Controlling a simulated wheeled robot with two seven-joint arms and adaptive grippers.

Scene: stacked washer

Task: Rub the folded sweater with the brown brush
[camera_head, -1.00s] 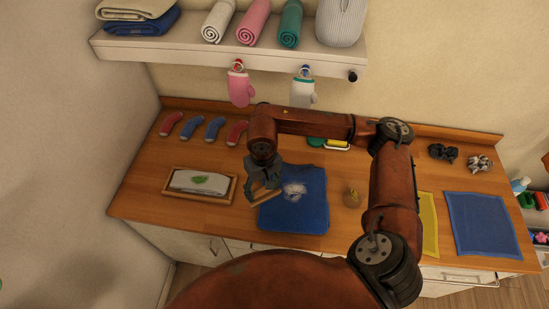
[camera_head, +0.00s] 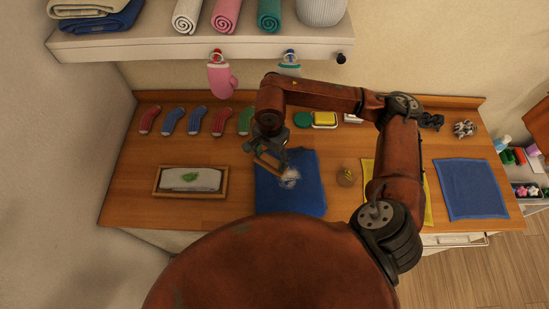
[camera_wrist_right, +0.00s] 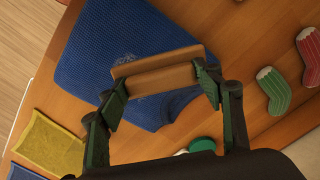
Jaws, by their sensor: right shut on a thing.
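The folded sweater (camera_head: 297,199) is blue and lies flat on the wooden counter, with a whitish patch (camera_head: 289,178) on it. It also fills the upper left of the right wrist view (camera_wrist_right: 92,50). My right gripper (camera_head: 270,157) is shut on the brown brush (camera_wrist_right: 155,72), a plain wooden block held crosswise between the fingers. The brush is over the sweater's upper left part, beside the whitish patch. I cannot tell whether it touches the cloth; its underside is hidden. My left gripper is not in view.
A framed tray (camera_head: 190,194) with a pale cloth and green mark lies left of the sweater. Socks (camera_head: 197,120) line the back. A shelf (camera_head: 200,43) overhangs the back.

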